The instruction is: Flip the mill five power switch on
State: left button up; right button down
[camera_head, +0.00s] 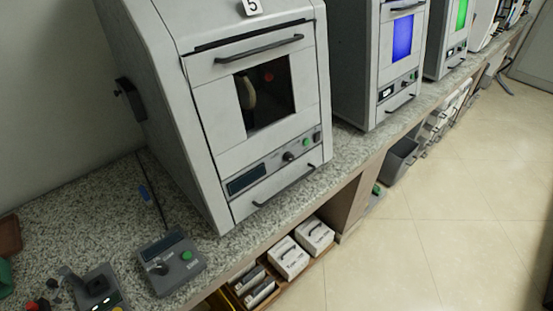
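Mill five (207,138), a light grey enclosed machine with a tag reading "5" (251,7) on top, stands on the granite counter. Its front has a dark window (264,92), and its door looks shut. The front panel has a dark display (246,180), a knob (288,156), a green button (305,142) and a small dark switch-like part (317,137). A black box-like fitting (130,100) sits on its left side wall. I cannot tell which part is the power switch or its position. Neither gripper is in view.
A grey control box (169,262) with a green button and another controller (97,289) lie on the counter (75,222) at left. Similar machines (388,60) with blue and green windows stand farther right. White boxes (288,258) sit on the shelf below. The tiled floor (440,190) is clear.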

aim_at(317, 136)
jog(key=z, duration=1.8)
jog(key=i, duration=0.85)
jog(key=u, duration=2.5)
